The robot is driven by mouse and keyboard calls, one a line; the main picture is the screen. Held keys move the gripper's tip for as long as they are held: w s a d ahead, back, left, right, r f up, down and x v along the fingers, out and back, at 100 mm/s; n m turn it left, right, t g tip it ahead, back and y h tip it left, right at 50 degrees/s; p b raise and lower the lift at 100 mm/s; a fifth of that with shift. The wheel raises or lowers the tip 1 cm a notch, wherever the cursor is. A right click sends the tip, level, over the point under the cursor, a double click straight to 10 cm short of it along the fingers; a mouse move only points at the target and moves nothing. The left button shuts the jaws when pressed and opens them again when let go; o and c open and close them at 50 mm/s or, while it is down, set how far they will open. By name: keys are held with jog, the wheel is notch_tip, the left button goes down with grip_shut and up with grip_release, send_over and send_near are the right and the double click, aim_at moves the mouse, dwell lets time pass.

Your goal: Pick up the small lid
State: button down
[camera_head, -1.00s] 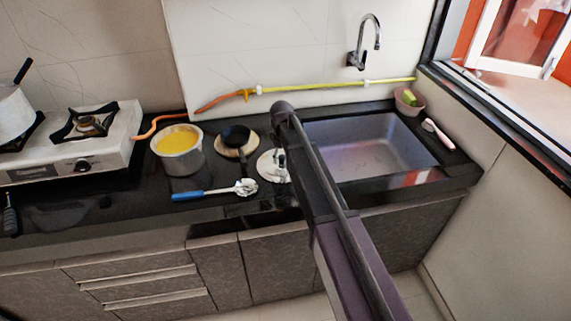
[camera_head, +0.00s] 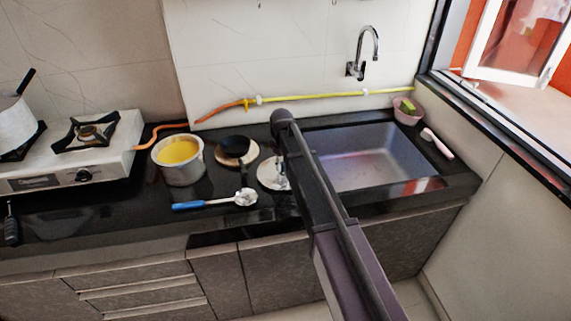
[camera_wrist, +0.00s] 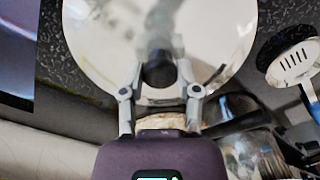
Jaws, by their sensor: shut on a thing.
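The small lid (camera_head: 268,176) is a pale, shiny metal disc on the black counter area between the pan and the sink. It fills the top of the wrist view (camera_wrist: 100,40), with a dark knob near its near edge. My gripper (camera_wrist: 160,78) has its two fingers closed around the knob. In the head view my gripper (camera_head: 283,180) shows small at the lid, partly hidden by my arm. I cannot tell whether the lid is clear of the counter.
A small black pan (camera_head: 234,146) sits on a round wooden board, with a pot of yellow food (camera_head: 180,165) to its left. A blue-handled slotted spoon (camera_head: 215,202) lies in front. The sink (camera_head: 375,160) is to the right. A stove (camera_head: 60,165) stands far left.

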notch_tip(320, 180, up, 2)
jog(key=shift+r+p, duration=0.25)
jog(key=shift+p, duration=0.75)
jog(key=s+d, duration=0.1)
jog(key=s, duration=0.4)
jog(key=s+d+r+p, duration=0.1)
jog(key=s+d, duration=0.1)
jog(key=s, duration=0.3)
jog(key=s+d, duration=0.1)
jog(key=s, duration=0.4)
jog(key=shift+s+d+r, duration=0.2)
jog(key=shift+s, duration=0.05)
